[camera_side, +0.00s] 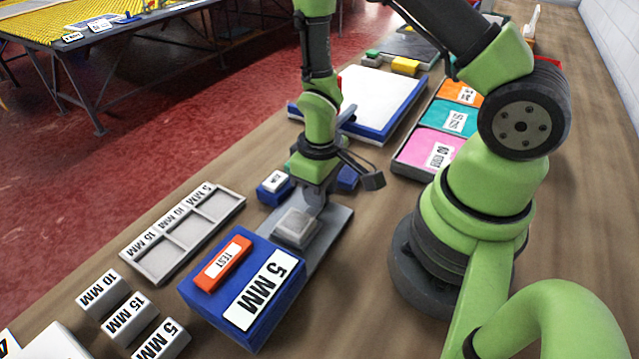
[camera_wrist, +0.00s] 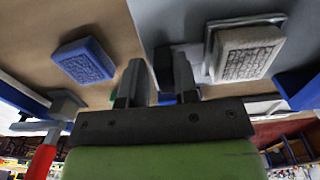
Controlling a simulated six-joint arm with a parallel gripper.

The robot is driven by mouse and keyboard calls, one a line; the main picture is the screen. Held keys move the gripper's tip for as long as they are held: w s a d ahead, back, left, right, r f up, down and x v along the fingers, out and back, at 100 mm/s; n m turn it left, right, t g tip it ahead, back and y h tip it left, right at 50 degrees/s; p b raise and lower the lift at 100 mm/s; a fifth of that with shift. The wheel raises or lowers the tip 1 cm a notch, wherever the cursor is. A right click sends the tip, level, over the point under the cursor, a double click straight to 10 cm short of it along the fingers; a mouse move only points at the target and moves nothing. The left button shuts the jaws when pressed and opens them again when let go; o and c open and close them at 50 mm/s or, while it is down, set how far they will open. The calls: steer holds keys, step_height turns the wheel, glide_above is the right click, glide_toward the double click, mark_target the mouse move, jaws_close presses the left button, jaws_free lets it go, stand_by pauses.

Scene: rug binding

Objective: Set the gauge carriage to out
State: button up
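A pale grey block (camera_side: 297,228), likely the gauge carriage, sits on a flat grey plate (camera_side: 331,240) beside the large blue block marked 5 MM (camera_side: 228,308). The pale block also shows at upper right in the wrist view (camera_wrist: 247,52). My gripper (camera_side: 318,203) points down just behind the pale block, low over the plate. In the wrist view its two fingers (camera_wrist: 160,78) stand apart, with the pale block to their right. A dark piece shows between and beyond the fingers; I cannot tell whether they touch it. No in or out mark is readable.
A small blue block with a white label (camera_side: 274,190) stands left of my gripper. An orange TEST piece (camera_side: 222,264) lies on the large blue block. A grey three-slot tray (camera_side: 151,263) and labelled grey blocks (camera_side: 130,318) lie at left. A blue-rimmed white board (camera_side: 385,130) lies behind.

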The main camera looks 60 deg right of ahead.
step_height(320, 180, up, 10)
steer(key=shift+f, duration=0.1)
stand_by(0.4)
steer(key=s+a+r+m+t+y, duration=0.1)
steer(key=s+a+r+m+t, duration=0.1)
steer(key=r, duration=0.7)
steer(key=s+a+r+m+t+y, duration=0.1)
steer(key=s+r+t, duration=0.4)
steer(key=r, duration=0.5)
steer(key=shift+s+a+r+m, duration=0.2)
steer(key=shift+s+a+m, duration=0.25)
steer(key=shift+s, duration=0.4)
